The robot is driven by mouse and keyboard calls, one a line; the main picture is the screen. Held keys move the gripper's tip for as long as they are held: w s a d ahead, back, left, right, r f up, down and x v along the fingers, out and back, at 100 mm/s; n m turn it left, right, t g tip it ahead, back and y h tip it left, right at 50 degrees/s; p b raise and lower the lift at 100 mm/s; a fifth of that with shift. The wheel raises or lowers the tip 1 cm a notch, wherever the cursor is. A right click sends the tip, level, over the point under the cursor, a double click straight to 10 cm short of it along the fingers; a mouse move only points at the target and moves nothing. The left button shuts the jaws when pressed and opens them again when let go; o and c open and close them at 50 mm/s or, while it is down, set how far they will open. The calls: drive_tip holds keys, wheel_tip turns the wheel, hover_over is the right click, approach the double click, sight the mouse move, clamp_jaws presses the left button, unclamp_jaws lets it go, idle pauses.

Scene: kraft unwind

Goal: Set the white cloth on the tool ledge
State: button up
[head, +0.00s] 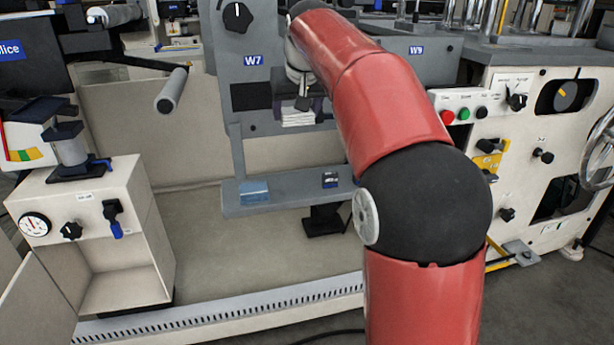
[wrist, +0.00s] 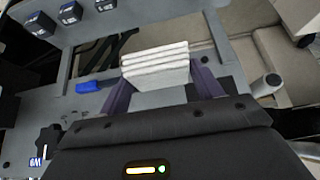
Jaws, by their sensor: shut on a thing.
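The white cloth (head: 298,118) is a folded stack with several layers, held in front of the grey W7 panel. In the wrist view the cloth (wrist: 155,66) sits between two purplish fingers. My gripper (head: 299,108) is shut on it; the fingers also show in the wrist view (wrist: 160,84). The tool ledge, a grey shelf (head: 290,199), lies below the cloth in the head view, with a clear gap between. A blue folded item (head: 254,192) lies on its left part and a small dark box (head: 330,180) on its right. My arm hides the ledge's right end.
A grey roller (head: 171,90) sticks out left of the panel. A cream cabinet with a gauge (head: 36,225) stands at left. A control panel with red and green buttons (head: 464,115) is at right. The ledge's middle is bare.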

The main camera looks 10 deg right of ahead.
sight(297, 191)
wheel_tip(297, 191, down, 19)
drive_tip(key=b, duration=0.4)
drive_tip(key=shift+s, duration=0.15)
drive_tip(key=o, duration=0.5)
drive_tip(key=shift+f+b, duration=0.15)
drive_tip(key=shift+b, duration=0.15)
drive_tip(key=o, duration=0.5)
